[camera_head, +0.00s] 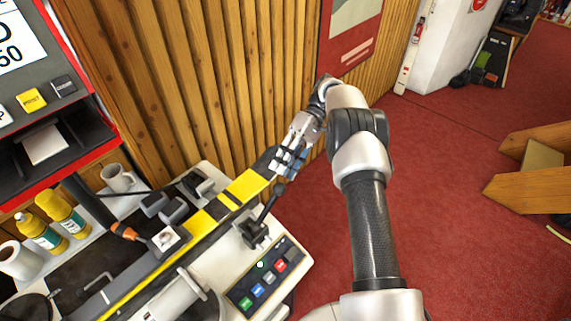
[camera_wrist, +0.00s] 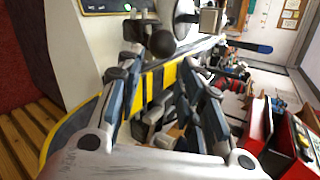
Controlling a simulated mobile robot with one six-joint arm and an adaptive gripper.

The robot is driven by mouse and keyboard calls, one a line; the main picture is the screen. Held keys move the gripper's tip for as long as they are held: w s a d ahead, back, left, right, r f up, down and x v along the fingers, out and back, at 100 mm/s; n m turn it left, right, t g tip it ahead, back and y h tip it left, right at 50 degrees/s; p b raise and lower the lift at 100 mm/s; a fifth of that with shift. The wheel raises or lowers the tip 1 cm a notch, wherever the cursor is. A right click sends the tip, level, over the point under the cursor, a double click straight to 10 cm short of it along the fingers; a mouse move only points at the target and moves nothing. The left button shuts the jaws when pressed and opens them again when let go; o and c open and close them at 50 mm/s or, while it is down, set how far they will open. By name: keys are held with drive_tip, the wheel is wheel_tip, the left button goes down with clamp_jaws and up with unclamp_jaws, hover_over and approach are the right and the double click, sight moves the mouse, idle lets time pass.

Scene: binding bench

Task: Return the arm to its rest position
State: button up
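My arm reaches up and over from the lower right in the head view, and my gripper (camera_head: 285,163) hangs beside the right end of the bench machine (camera_head: 215,255). In the wrist view the two fingers of my gripper (camera_wrist: 165,80) stand apart with nothing held between them. A black ball knob on a lever (camera_head: 268,212) is close by the fingers; it also shows just beyond the fingertips in the wrist view (camera_wrist: 162,43). The yellow-and-black striped bar (camera_head: 240,190) runs below the fingers. I cannot tell whether a finger touches the bar.
A button panel (camera_head: 264,278) lies at the machine's front right. Yellow bottles (camera_head: 62,212), a white mug (camera_head: 118,178) and an orange-handled tool (camera_head: 127,232) are at left. A slatted wood wall (camera_head: 200,80) stands behind. Red floor (camera_head: 450,200) is open at right.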

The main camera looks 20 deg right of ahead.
drive_tip(key=shift+r, duration=0.1)
drive_tip(key=s+a+r+m+t+h, duration=0.1)
drive_tip(key=s+r+m+t+h, duration=0.3)
drive_tip(key=r, duration=0.6)
drive_tip(key=s+a+r+n+t+h, duration=0.1)
drive_tip(key=s+a+r, duration=0.1)
drive_tip(key=s+r, duration=0.55)
drive_tip(key=s+d+m+t+h, duration=0.2)
drive_tip(key=s+t, duration=0.5)
drive_tip(key=s, duration=1.1)
drive_tip(key=shift+d+r+h, duration=0.2)
drive_tip(key=shift+h, duration=0.7)
